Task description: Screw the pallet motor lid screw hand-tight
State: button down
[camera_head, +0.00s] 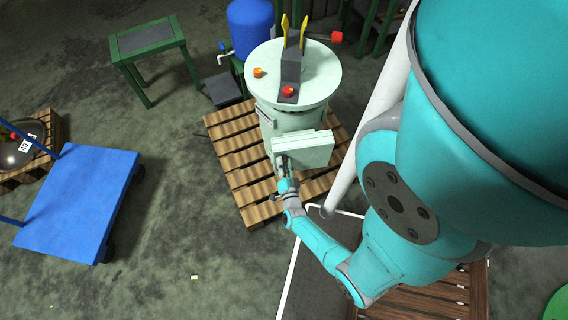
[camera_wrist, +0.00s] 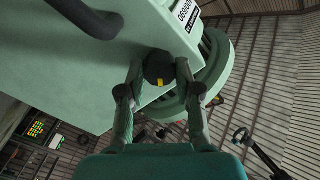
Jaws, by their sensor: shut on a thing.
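The lid screw is a dark round knob (camera_wrist: 158,66) with a small yellow mark, at the edge of a pale green box-shaped lid (camera_wrist: 100,70) in the wrist view. My gripper (camera_wrist: 159,72) has one finger on each side of the knob and is shut on it. In the head view the pale green lid (camera_head: 305,147) sits on the front of the round pale green machine on the pallet (camera_head: 228,150). My gripper (camera_head: 283,168) is just below the lid there, and the screw is too small to make out.
The machine's top (camera_head: 265,90) carries orange and red knobs and yellow prongs. A blue cart (camera_head: 80,200) stands at the left, a green-framed table (camera_head: 148,42) and a blue tank (camera_head: 250,25) behind. Floor between cart and pallet is clear. A curved dark handle (camera_wrist: 88,18) is on the lid.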

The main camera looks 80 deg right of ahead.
jog(key=m, duration=1.2)
jog(key=shift+m, duration=0.3)
dwell(0.4)
jog(key=c, duration=0.8)
grip_release()
jog(key=shift+v, duration=5.95)
